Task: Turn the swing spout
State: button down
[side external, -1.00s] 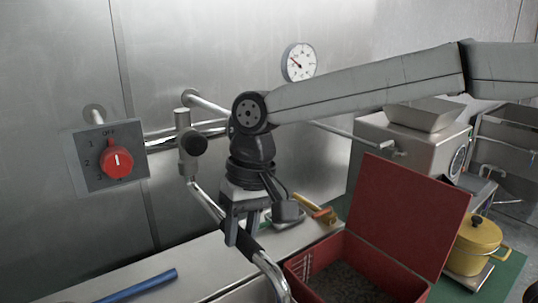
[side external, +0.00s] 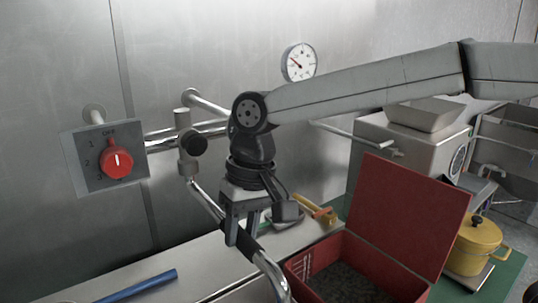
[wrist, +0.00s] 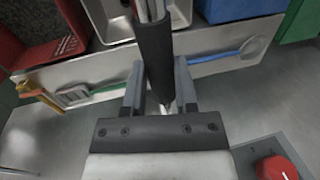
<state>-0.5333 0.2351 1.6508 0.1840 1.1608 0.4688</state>
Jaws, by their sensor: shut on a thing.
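The swing spout is a bright metal pipe (side external: 206,202) that runs from an upright valve body (side external: 190,143) on the wall pipe down toward the front, where it bends. A black sleeve (wrist: 154,50) covers part of it. My gripper (side external: 240,238) points down over the spout and is shut on the sleeve. In the wrist view my gripper (wrist: 158,88) has one finger on each side of the sleeve. The spout's end is out of frame in the side view.
An open red box (side external: 395,270) with dark contents stands right of the spout. A control plate with a red knob (side external: 117,162) is on the left. A blue handle (side external: 140,286) and a yellow-handled tool (side external: 315,209) lie on the ledge. A yellow pot (side external: 477,245) stands far right.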

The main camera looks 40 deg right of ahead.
jog(key=shift+d, duration=0.2)
jog(key=w+d+n, duration=0.3)
jog(key=d+n, duration=0.1)
jog(key=d, duration=0.3)
jog(key=w+d+n+g, duration=0.1)
jog(key=w+d+n, duration=0.2)
jog(key=d+n, duration=0.2)
jog(key=shift+w+d+n+g+h, duration=0.3)
jog(key=shift+w+d, duration=0.05)
jog(key=shift+d, duration=0.6)
jog(key=shift+c, duration=2)
grip_release()
jog(key=shift+r, duration=0.15)
notch_tip(320, 180, up, 7)
jog(key=w+d, duration=0.1)
jog(key=shift+r, duration=0.2)
